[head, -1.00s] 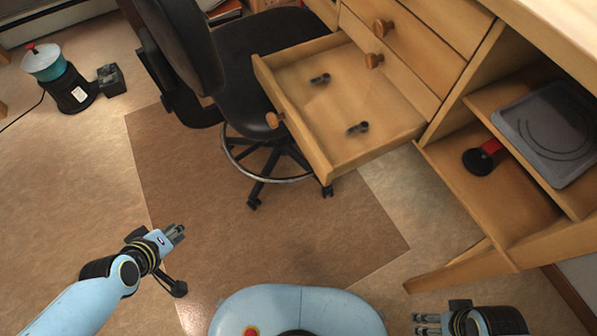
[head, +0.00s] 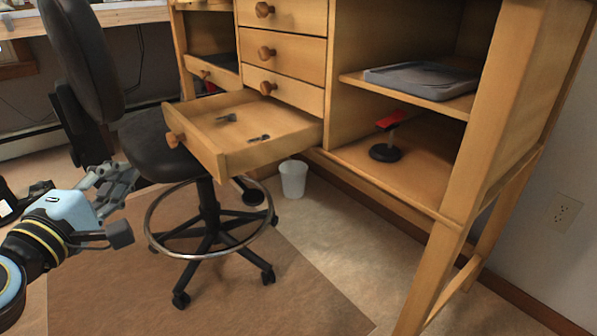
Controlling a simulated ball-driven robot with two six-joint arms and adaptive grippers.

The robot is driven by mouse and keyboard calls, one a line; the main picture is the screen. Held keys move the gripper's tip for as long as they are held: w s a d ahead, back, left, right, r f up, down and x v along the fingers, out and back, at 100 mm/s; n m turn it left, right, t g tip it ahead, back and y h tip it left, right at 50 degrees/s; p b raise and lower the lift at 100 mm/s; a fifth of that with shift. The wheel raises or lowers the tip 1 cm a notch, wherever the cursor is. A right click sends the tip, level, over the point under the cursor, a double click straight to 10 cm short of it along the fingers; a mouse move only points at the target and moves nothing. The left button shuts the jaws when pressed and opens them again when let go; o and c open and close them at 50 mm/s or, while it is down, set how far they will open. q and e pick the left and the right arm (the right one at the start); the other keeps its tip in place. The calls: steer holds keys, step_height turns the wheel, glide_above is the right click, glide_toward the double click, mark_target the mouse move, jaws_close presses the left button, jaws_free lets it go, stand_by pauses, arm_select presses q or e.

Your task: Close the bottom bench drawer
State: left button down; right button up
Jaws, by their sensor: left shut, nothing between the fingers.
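The bottom bench drawer (head: 265,157) is pulled well out of the wooden bench, with its round knob (head: 173,140) on the front at the left. Two small dark items lie inside it. My left gripper (head: 128,178) is at the left, shut and empty, in front of the chair and left of the drawer front, apart from the knob in the picture. My right gripper is out of view.
A black swivel chair (head: 160,148) with a ring base (head: 212,222) stands left of and partly below the open drawer. A white bin (head: 293,178) stands on the floor under the bench. The open shelves (head: 410,165) at the right hold a grey tray (head: 420,78) and a red-and-black tool (head: 387,150).

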arm_select(q)
steer(key=w+d, duration=0.1)
steer(key=w, duration=0.3)
steer(key=w+d, duration=0.2)
steer(key=w, duration=0.2)
steer(key=w+d, duration=0.2)
steer(key=w, duration=0.1)
steer(key=shift+w+b, duration=0.4)
steer(key=shift+w+d, duration=0.15)
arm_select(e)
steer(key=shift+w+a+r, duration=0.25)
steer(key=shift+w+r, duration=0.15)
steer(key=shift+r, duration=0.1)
arm_select(q)
steer(key=shift+w, duration=0.1)
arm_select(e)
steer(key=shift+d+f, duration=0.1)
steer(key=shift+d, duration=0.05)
